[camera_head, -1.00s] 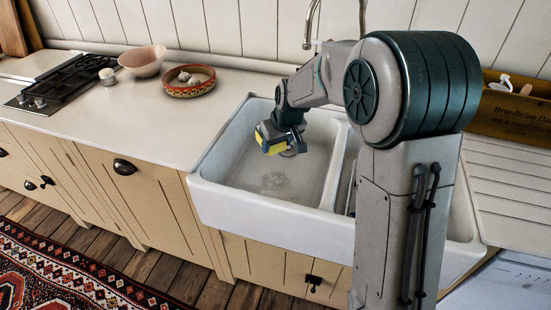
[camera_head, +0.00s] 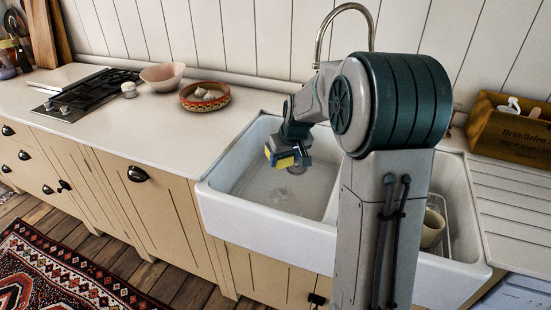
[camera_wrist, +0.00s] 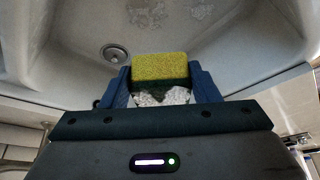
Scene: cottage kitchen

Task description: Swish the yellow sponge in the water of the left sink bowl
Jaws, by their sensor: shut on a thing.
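The yellow sponge (camera_head: 284,161) is held between the two fingers of my gripper (camera_head: 286,156), over the left sink bowl (camera_head: 233,161). In the wrist view the sponge (camera_wrist: 160,68) shows a yellow face with a dark green layer below, and my gripper (camera_wrist: 163,85) has a blue finger at each side of it. The white bowl's floor and a round drain (camera_wrist: 115,53) show beyond the sponge. Pale ripple-like marks (camera_head: 282,195) show low in the bowl. I cannot tell how far the sponge is above the water.
My arm hides much of the sink's middle. The right bowl holds a rack and a cream mug (camera_head: 432,228). A curved tap (camera_head: 322,38) stands behind. A patterned dish (camera_head: 205,97) with garlic, a pink bowl (camera_head: 165,77) and a hob (camera_head: 88,94) are left; a wooden crate (camera_head: 510,125) is right.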

